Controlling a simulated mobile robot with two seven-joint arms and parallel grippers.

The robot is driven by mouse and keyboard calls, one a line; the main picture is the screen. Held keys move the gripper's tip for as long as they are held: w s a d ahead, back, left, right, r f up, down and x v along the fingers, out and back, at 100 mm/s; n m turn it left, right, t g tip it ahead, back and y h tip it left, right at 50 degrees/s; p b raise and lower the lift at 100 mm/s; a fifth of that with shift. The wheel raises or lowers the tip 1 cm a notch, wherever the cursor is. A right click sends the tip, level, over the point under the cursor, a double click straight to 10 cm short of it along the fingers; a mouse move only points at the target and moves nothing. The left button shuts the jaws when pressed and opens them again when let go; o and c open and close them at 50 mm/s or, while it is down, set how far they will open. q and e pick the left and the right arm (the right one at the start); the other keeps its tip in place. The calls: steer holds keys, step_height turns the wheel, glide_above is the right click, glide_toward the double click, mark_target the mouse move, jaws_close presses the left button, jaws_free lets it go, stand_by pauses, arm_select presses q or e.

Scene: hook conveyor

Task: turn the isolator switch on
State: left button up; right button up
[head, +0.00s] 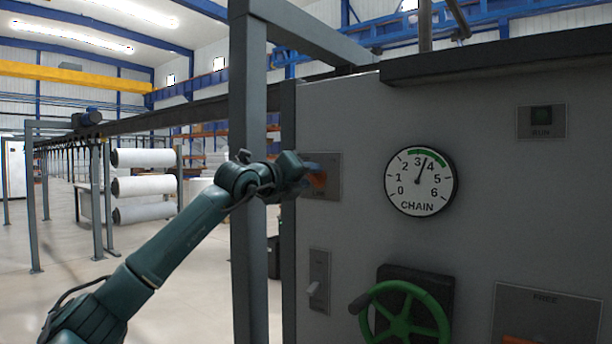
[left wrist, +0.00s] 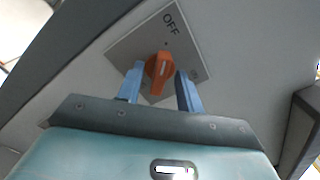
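The isolator switch is an orange knob (left wrist: 160,72) on a grey square plate (left wrist: 122,50), with OFF printed on the plate. The white mark on the knob points towards the OFF side. In the head view the knob (head: 318,181) is partly hidden by my left gripper (head: 314,170), and its plate (head: 334,168) is on the left of the panel. In the left wrist view the blue fingers of my left gripper (left wrist: 159,85) stand apart, one on each side of the knob. A gap shows at the left finger; contact at the right one is unclear. My right gripper is not in view.
The grey panel (head: 365,130) also carries a CHAIN dial (head: 420,182), a green handwheel (head: 405,312), a toggle switch (head: 318,283), a RUN lamp (head: 541,118) and a FREE plate (head: 545,299). A grey post (head: 248,200) stands close beside my left forearm.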

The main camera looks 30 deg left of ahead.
arm_select(q)
steer(key=shift+c, duration=0.5)
steer(key=c, duration=0.6)
jaws_close()
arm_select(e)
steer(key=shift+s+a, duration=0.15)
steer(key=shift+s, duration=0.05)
